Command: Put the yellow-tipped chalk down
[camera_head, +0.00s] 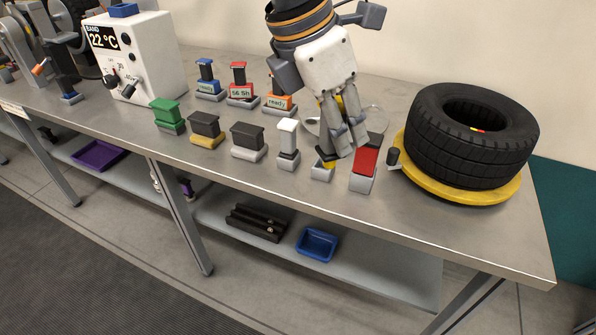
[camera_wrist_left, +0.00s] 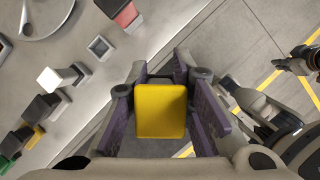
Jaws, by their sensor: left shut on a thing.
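My left gripper (camera_head: 346,146) is shut on the yellow-tipped chalk, whose yellow face shows between the fingers in the left wrist view (camera_wrist_left: 160,111). In the head view, the fingers hide most of it, and a little black and yellow (camera_head: 328,162) shows below them. A small grey square holder (camera_head: 321,174) stands just below the fingers; in the left wrist view it looks empty (camera_wrist_left: 100,47), apart from the chalk. What seems to be my right gripper (camera_wrist_left: 298,62) is at the right of the left wrist view, too small to judge.
A red-topped block (camera_head: 366,161) stands right of the holder and a white-topped one (camera_head: 288,137) left of it. Several other coloured blocks stand further left. A tyre (camera_head: 473,135) lies on a yellow disc (camera_head: 460,190) at right. The bench front right is clear.

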